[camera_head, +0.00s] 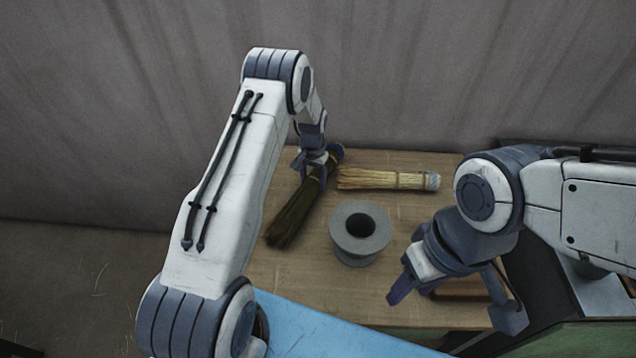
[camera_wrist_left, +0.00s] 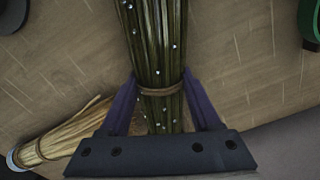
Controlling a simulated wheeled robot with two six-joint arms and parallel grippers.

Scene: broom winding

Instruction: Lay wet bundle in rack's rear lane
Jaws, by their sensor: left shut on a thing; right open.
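The wet bundle (camera_head: 294,214) is a dark green sheaf, slanting at the left of the wooden table. In the left wrist view the wet bundle (camera_wrist_left: 155,45) shows pale droplets and a brown tie. My left gripper (camera_head: 316,168) is shut around it near its tied end; the fingers also show in the left wrist view (camera_wrist_left: 164,105), one on each side. I cannot tell whether the bundle touches the table. My right gripper (camera_head: 452,302) is open and empty over the table's front right. I cannot make out a rack with lanes in either view.
A dry straw bundle (camera_head: 385,179) lies just right of the wet one and also shows in the left wrist view (camera_wrist_left: 62,136). A grey spool (camera_head: 360,250) stands mid-table. A brown wooden block (camera_head: 460,288) is partly behind my right gripper. A green object (camera_wrist_left: 311,20) shows at the wrist view's edge.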

